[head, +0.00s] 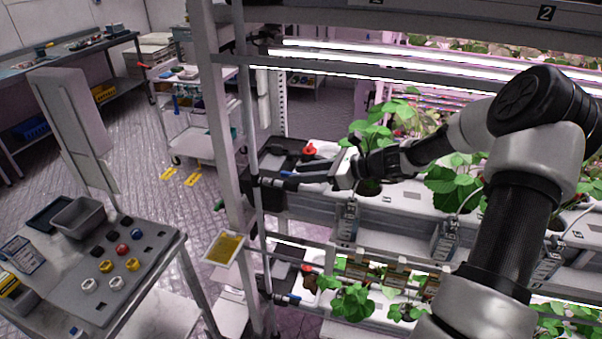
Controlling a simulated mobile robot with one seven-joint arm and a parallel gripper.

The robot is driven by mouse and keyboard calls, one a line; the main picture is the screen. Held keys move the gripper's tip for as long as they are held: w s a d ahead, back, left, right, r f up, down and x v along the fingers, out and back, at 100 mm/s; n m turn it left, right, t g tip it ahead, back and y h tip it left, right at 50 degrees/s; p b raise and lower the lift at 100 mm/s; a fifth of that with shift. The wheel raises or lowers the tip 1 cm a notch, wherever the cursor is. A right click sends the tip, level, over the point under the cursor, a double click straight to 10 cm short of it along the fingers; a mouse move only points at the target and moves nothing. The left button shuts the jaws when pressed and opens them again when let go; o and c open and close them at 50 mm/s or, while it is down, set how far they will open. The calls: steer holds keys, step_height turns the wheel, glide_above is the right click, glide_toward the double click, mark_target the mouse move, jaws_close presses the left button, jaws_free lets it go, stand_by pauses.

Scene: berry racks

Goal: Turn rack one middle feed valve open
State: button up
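My gripper (293,176) reaches left from its pale palm, its dark fingers beside the rack post on the middle tier. A small blue part (284,173), perhaps the middle feed valve's handle, shows at the fingertips, next to the upright pipe. The fingers hide most of it, so its position and any contact are unclear. I cannot tell whether the fingers are open or shut. A red knob (310,149) stands just above and behind the fingers. On the tier below, another red knob (307,268) and a blue-ended fitting (291,299) show.
The rack post (219,140) and upright pipe (249,110) stand close left of my gripper. Leafy plants (455,185) fill the tiers. A yellow card (225,248) hangs by the post. A cart (125,262) with knobs and a grey bin (78,216) stands front left. Floor behind is partly clear.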

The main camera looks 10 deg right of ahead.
steer(key=shift+w+a+f, duration=0.1)
steer(key=shift+w+a, duration=0.1)
steer(key=shift+a, duration=0.1)
jaws_close()
steer(key=shift+w+r+n+g+p, duration=0.2)
steer(key=shift+n+g+p, duration=0.1)
steer(key=shift+p, duration=0.2)
steer(key=shift+d+f+n+g+y, duration=0.15)
steer(key=shift+f+n+g+y, duration=0.05)
steer(key=shift+n+g+y, duration=0.1)
jaws_free()
steer(key=shift+s, duration=0.1)
steer(key=v, duration=1.7)
steer(key=shift+b, duration=0.35)
